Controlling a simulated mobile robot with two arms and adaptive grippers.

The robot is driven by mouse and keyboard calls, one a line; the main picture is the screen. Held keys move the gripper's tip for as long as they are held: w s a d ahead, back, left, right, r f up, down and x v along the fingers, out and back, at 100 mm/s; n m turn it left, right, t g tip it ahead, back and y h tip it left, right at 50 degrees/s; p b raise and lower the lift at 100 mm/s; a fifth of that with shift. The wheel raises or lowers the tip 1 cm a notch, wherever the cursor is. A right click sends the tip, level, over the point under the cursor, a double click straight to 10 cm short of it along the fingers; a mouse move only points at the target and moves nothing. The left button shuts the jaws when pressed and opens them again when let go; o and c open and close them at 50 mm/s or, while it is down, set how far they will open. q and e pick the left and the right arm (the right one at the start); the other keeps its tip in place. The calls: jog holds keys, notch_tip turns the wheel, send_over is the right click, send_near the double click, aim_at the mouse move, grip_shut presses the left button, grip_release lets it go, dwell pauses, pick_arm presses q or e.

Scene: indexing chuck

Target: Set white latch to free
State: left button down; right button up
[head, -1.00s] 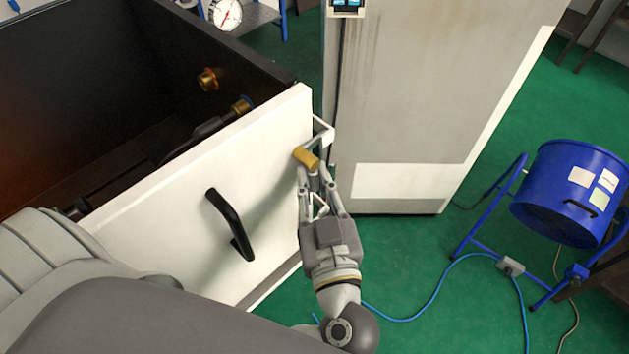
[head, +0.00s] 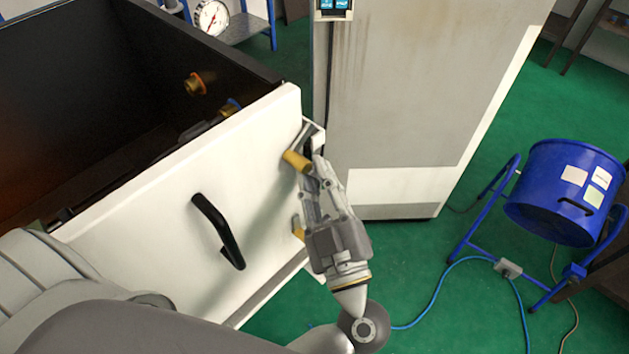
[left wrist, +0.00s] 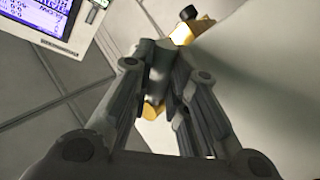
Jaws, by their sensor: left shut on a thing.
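A white panel (head: 165,215) with a black handle (head: 217,232) fronts the open dark box. At its right edge is the latch, which I take to be the part with the yellow cylinder end (head: 296,160); its white body is mostly hidden by my gripper. A second yellow piece (head: 298,228) shows lower on that edge. My left gripper (head: 311,172) is at the latch, tilted. In the left wrist view its fingers (left wrist: 160,68) close on a grey bar, with a yellow end (left wrist: 153,109) below and a yellow piece with a black tip (left wrist: 185,32) beyond. My right gripper is not in view.
A tall grey cabinet (head: 410,90) stands close behind the latch edge. A blue drum (head: 560,190) on a blue frame stands at the right, with a blue cable (head: 437,298) on the green floor. The floor between them is mostly clear.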

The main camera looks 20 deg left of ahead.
pick_arm(q)
jog(key=shift+w+n, duration=0.1)
jog(key=shift+n, duration=0.2)
jog(key=c, duration=1.4)
grip_release()
jog(key=shift+v, duration=3.8)
